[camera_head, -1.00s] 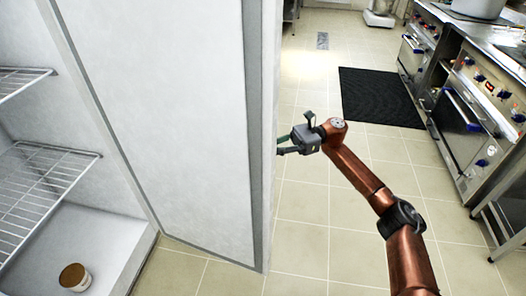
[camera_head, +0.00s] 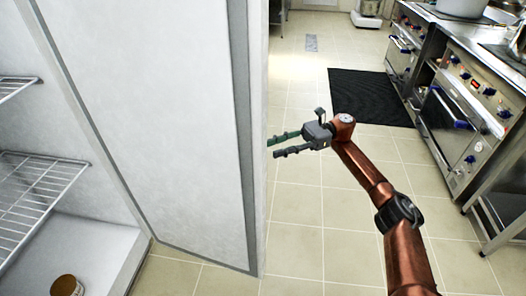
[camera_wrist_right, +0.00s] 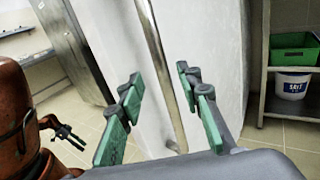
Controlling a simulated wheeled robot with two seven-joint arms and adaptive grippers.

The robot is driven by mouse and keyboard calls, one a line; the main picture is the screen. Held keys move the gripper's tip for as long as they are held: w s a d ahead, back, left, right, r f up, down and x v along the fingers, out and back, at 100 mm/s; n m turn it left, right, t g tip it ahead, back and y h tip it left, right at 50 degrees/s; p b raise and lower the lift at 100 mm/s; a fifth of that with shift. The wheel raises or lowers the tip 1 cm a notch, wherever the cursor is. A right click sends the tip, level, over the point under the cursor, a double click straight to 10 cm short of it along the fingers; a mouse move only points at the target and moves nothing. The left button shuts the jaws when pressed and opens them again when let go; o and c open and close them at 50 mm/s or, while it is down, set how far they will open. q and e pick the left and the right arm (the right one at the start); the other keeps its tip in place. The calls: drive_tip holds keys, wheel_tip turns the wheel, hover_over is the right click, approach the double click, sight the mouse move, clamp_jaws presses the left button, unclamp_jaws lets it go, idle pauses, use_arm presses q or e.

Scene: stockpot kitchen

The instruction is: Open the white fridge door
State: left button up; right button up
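The white fridge door (camera_head: 150,120) stands swung open, its inner face with a grey border toward me in the head view. The fridge interior (camera_head: 95,255) is exposed at the left. My right gripper (camera_head: 273,148) is open just beyond the door's free edge, on its outer side. In the wrist view, the metal bar handle (camera_wrist_right: 165,75) runs up the door's outer face, between the spread green-padded fingers (camera_wrist_right: 160,80) in the picture. The fingers do not close on it. My left gripper (camera_wrist_right: 68,135) shows small at the left of the wrist view, fingers apart and empty.
Wire shelves (camera_head: 45,185) and a small brown-lidded tub (camera_head: 66,286) are inside the fridge. Steel ovens (camera_head: 450,120) line the right side. A black mat (camera_head: 370,97) lies on open tiled floor. A shelf with a green bin (camera_wrist_right: 292,50) shows in the wrist view.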

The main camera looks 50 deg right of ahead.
drive_tip(key=shift+v, duration=2.05)
drive_tip(key=shift+f, duration=0.1)
